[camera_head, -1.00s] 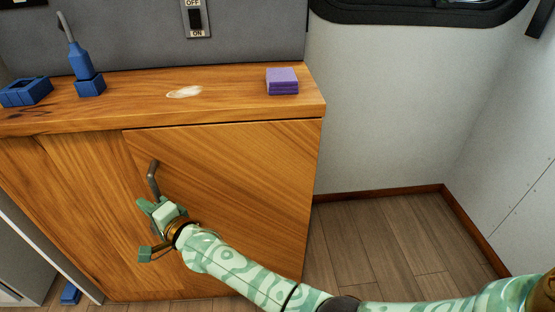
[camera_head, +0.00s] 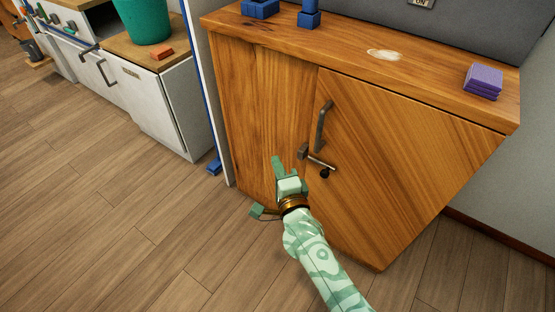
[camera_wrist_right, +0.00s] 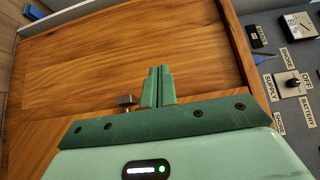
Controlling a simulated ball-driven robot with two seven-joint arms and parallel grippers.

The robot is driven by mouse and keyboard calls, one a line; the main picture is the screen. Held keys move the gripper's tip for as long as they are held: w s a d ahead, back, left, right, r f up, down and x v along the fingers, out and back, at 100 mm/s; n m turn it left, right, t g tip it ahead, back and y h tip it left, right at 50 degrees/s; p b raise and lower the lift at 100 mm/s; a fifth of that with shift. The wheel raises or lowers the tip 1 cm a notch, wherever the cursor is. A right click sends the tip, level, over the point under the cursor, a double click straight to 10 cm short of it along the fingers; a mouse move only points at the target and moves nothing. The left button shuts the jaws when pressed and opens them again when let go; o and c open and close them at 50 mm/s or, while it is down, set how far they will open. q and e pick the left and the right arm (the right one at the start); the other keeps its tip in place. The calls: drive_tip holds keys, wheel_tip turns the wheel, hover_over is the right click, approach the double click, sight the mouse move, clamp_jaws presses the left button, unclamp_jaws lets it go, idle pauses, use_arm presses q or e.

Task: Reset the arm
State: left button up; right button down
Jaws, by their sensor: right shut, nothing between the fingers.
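My right arm comes in from the bottom of the head view. Its green right gripper (camera_head: 277,165) is in front of the wooden cabinet (camera_head: 285,95), to the left of and below the cabinet's door handle (camera_head: 322,126). In the right wrist view the fingers (camera_wrist_right: 158,72) are together with nothing between them, pointing toward the wooden surface. A metal latch (camera_head: 318,160) sits below the handle, close to the gripper. I cannot tell the exact gap between them. My left gripper is not in view.
Purple sponges (camera_head: 483,81) and blue holders (camera_head: 309,14) stand on the countertop. A white cabinet (camera_head: 180,108) with a green bucket (camera_head: 143,20) and an orange block (camera_head: 162,53) is at left. A blue piece (camera_head: 214,167) lies on the floor. Open floor (camera_head: 110,220) spreads left.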

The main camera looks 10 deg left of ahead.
drive_tip(key=shift+s+a+f, duration=0.1)
drive_tip(key=shift+s, duration=0.2)
